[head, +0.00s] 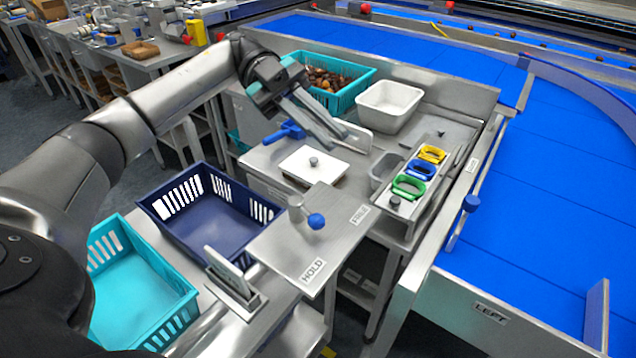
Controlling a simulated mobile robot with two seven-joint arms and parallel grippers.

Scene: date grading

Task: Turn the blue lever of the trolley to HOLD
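The trolley's lever is a short metal post with a blue ball knob (316,221) on a grey metal plate (280,243). The knob points to the lower right of the post, between the FREE label (360,214) and the HOLD label (313,271). My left gripper (336,141) hangs above the back worktop, behind and apart from the lever. Its long fingers point down to the right with nothing visible in them. I cannot tell whether they are open or shut. My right gripper is not in view.
A navy crate (179,237) and a turquoise crate (108,302) stand left of the lever. A white pad (312,167), a blue-handled tool (285,132), a white tub (388,113) and a teal crate of dates (345,100) are behind it. The blue conveyor (560,200) runs on the right.

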